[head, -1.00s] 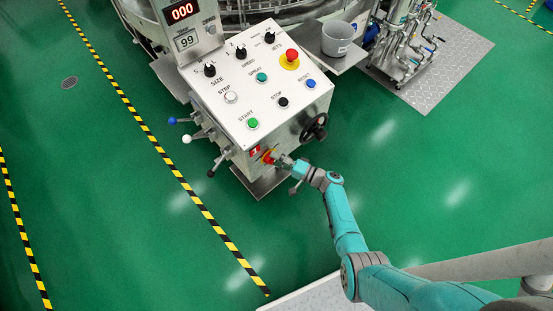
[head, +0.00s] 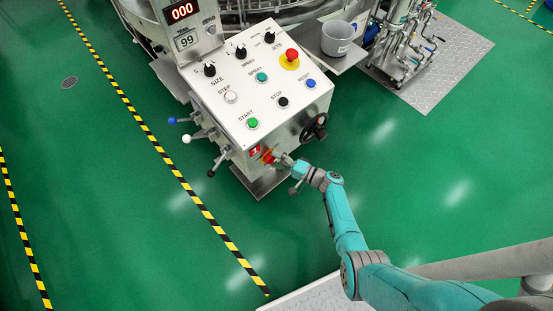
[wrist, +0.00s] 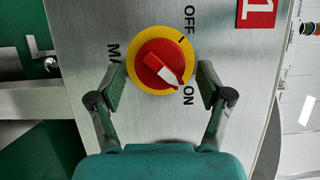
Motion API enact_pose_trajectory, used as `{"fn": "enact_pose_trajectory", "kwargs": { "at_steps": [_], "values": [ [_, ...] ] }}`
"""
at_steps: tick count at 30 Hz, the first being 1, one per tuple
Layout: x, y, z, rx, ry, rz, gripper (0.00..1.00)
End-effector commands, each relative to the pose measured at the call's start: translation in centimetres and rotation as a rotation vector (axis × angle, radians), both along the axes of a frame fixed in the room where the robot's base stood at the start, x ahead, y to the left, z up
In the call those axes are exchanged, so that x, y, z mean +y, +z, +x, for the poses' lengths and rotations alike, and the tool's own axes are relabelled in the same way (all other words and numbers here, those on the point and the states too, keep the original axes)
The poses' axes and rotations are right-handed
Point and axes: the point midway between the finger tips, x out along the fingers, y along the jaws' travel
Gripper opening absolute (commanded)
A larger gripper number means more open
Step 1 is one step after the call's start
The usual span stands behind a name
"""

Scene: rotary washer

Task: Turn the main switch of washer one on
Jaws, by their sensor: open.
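The main switch is a red knob (wrist: 160,65) on a yellow disc (wrist: 137,48), on the metal front of the washer's control box. In the wrist view its white pointer slants down and right, towards the ON label (wrist: 187,96). The OFF label (wrist: 189,19) is at the upper right of the disc. A red plate with a white 1 (wrist: 257,12) is beside it. My gripper (wrist: 162,84) is open, with one finger on each side of the knob's lower part. Contact cannot be told. In the head view my gripper (head: 284,162) is at the switch (head: 267,156), partly covering it.
The sloped panel (head: 235,113) above carries several buttons and dials, and a red emergency stop (head: 291,56). A black handwheel (head: 314,127) is right of the switch. Levers (head: 200,136) stick out on the left. The green floor around the box is mostly clear.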

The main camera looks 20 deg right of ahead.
Motion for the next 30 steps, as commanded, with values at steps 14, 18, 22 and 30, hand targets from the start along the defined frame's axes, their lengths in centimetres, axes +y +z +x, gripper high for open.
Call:
{"fn": "enact_pose_trajectory", "kwargs": {
  "at_steps": [14,18,22,30],
  "values": [
    [-4.5,-0.1,-5.1,0.001,-0.006,0.001,0.78],
    [-6.0,-0.1,-7.0,0.001,-0.005,0.001,0.78],
    [-7.1,-0.1,-8.1,0.001,-0.004,-0.001,0.78],
    [-7.8,-0.1,-9.1,0.001,-0.001,-0.001,0.78]
  ]
}}
